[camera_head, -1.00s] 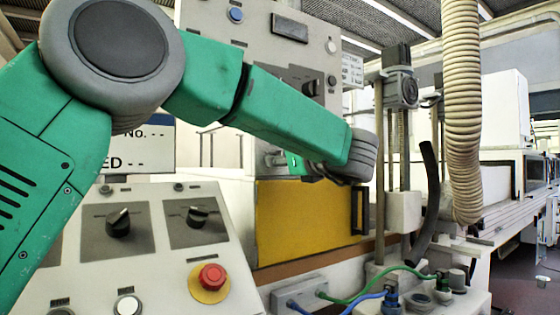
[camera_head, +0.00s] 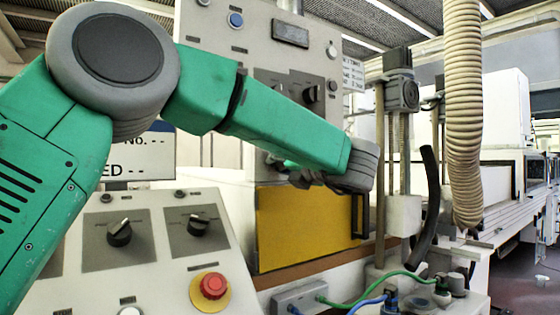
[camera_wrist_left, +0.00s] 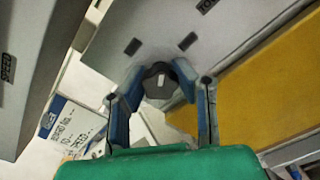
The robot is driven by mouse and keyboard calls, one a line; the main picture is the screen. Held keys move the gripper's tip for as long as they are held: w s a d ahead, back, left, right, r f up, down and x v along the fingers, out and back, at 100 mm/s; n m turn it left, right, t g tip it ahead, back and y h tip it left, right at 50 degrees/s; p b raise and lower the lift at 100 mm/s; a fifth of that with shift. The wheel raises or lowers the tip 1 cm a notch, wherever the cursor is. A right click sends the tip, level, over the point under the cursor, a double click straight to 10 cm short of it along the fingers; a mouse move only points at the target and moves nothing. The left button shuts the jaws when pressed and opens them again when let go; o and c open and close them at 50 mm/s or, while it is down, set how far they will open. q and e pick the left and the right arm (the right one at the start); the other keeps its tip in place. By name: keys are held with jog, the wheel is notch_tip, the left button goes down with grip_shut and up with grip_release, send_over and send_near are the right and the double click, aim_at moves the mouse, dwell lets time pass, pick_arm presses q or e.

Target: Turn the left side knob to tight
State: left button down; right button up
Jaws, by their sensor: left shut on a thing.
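The side knob (camera_wrist_left: 160,80) is dark, with a pale mark on its face. In the left wrist view it sits on the light grey panel face, between the two blue-grey fingers of my left gripper (camera_wrist_left: 164,88). The gripper is shut on it, with one finger on each side. In the head view my left gripper (camera_head: 298,178) shows only in part, beside the machine at the left end of the yellow panel. My wrist and forearm hide much of it, and I cannot make out the knob there. My right gripper is in neither view.
A sloped console with two black rotary switches (camera_head: 120,233) and a red emergency button (camera_head: 213,286) stands in front. The yellow panel (camera_head: 305,225) lies right of the gripper. A ribbed hose (camera_head: 462,110) hangs at right. An upright control panel (camera_head: 262,40) rises behind my arm.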

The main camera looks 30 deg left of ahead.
pick_arm(q)
jog(key=m+p, duration=0.2)
jog(key=m, duration=0.1)
jog(key=m+p, duration=0.1)
jog(key=shift+f+m, duration=0.25)
jog(key=shift+m, duration=0.05)
jog(key=shift+f+m+p, duration=0.1)
jog(key=shift+m+p, duration=0.95)
jog(key=shift+m, duration=0.35)
jog(key=shift+d, duration=0.1)
jog(key=shift+f, duration=0.1)
jog(key=c, duration=1.2)
grip_release()
jog(key=shift+w+r, duration=0.1)
jog(key=shift+r, duration=0.1)
jog(key=shift+d+r, duration=0.1)
jog(key=v, duration=1.2)
